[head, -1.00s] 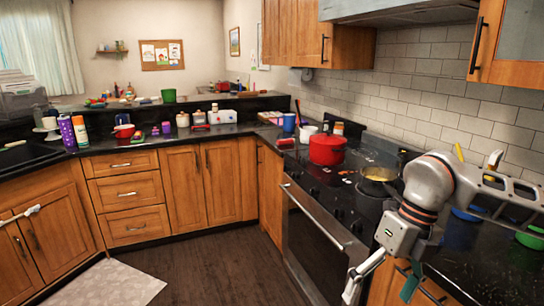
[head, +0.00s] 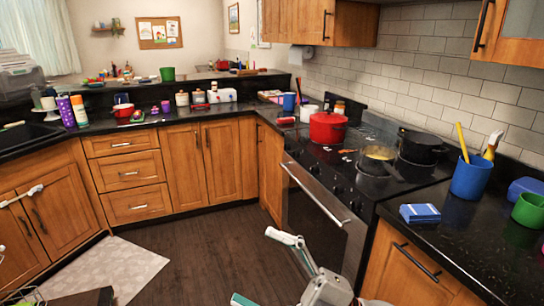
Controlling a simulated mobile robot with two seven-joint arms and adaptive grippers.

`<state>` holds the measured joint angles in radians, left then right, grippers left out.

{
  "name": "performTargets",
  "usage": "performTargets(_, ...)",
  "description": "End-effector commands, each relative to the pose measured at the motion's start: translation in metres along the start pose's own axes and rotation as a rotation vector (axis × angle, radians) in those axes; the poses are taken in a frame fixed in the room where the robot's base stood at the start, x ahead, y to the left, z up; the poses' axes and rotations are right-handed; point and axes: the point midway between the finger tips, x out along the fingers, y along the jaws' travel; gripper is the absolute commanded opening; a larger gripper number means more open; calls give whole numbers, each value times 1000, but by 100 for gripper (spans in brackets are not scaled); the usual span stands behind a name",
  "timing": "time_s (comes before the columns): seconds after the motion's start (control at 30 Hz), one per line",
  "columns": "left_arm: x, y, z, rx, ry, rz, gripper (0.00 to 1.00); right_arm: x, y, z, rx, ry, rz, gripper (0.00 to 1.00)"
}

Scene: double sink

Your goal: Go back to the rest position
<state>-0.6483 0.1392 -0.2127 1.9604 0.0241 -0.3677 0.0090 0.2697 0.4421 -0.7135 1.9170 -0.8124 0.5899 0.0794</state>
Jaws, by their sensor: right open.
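My right gripper (head: 254,266) is at the bottom centre of the head view, low above the floor in front of the stove. Its jaws are open with nothing between them, and its arm runs off the bottom edge. It is apart from the oven door and the counter. My left gripper does not show. The dark sink (head: 22,138) is at the far left.
The stove with a red pot (head: 327,127), a pan (head: 378,157) and a black pot (head: 422,147) stands at the right. The wooden floor (head: 200,245) is clear.

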Motion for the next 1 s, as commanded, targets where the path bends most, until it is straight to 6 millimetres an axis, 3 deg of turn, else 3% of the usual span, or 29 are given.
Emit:
performTargets(0.17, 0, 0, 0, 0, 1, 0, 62, -53, -14, 60, 206, -318, 205, 92)
performTargets(0.23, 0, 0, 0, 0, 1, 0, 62, -84, -29, 83, 289, -451, 265, 92)
performTargets(0.43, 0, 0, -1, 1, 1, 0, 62, -192, -99, 125, 527, -840, 377, 92)
performTargets(0.57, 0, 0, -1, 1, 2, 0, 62, -262, -155, 126, 666, -1062, 405, 92)
performTargets(0.7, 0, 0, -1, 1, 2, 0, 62, -324, -208, 111, 792, -1253, 410, 92)
performTargets(0.83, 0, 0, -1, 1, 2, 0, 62, -360, -242, 94, 869, -1366, 405, 92)
performTargets(1.0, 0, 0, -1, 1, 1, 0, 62, -378, -258, 84, 910, -1423, 402, 92)
